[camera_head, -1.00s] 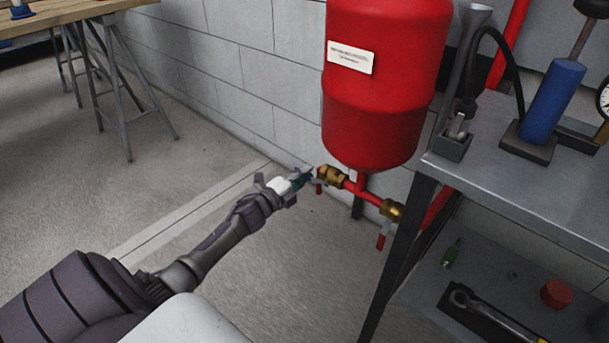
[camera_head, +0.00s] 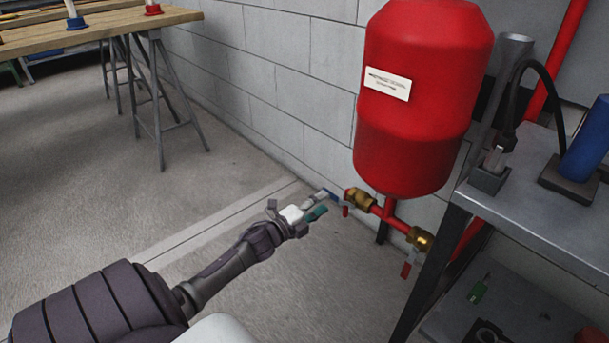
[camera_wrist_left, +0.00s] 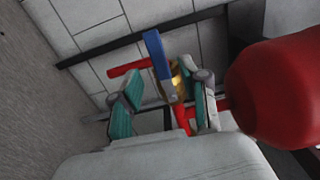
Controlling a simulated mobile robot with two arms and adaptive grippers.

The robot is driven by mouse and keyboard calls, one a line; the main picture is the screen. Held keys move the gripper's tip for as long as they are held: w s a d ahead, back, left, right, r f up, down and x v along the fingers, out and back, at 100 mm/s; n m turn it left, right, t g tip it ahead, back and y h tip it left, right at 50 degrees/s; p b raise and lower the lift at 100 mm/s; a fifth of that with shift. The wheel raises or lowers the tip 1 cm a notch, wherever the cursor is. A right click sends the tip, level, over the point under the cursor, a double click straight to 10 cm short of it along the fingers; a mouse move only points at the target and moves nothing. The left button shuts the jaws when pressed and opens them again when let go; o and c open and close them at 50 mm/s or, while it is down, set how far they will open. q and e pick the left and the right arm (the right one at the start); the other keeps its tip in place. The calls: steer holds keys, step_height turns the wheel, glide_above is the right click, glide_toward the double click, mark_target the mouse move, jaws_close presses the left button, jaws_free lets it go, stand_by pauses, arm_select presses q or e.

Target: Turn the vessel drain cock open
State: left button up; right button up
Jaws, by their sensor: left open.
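The red vessel (camera_head: 425,95) stands against the block wall, with a red pipe tee below it. A brass valve (camera_head: 358,200) is at the tee's left end, with a short red part (camera_head: 346,211) hanging there. A blue lever (camera_head: 333,195) shows at that valve; in the left wrist view the lever (camera_wrist_left: 158,52) stands out from the brass body (camera_wrist_left: 177,86). My left gripper (camera_head: 321,206) is open just left of the valve. In the wrist view its teal-padded fingers lie either side of the lever and brass body; contact cannot be told. My right gripper is not in view.
A second brass valve (camera_head: 420,238) with a red handle (camera_head: 405,270) sits at the tee's lower right. A grey metal bench (camera_head: 520,200) stands close on the right. A wooden trestle table (camera_head: 110,25) is at the back left. The floor on the left is clear.

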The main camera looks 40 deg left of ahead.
arm_select(q)
steer(key=s, duration=0.7)
steer(key=shift+a, duration=0.25)
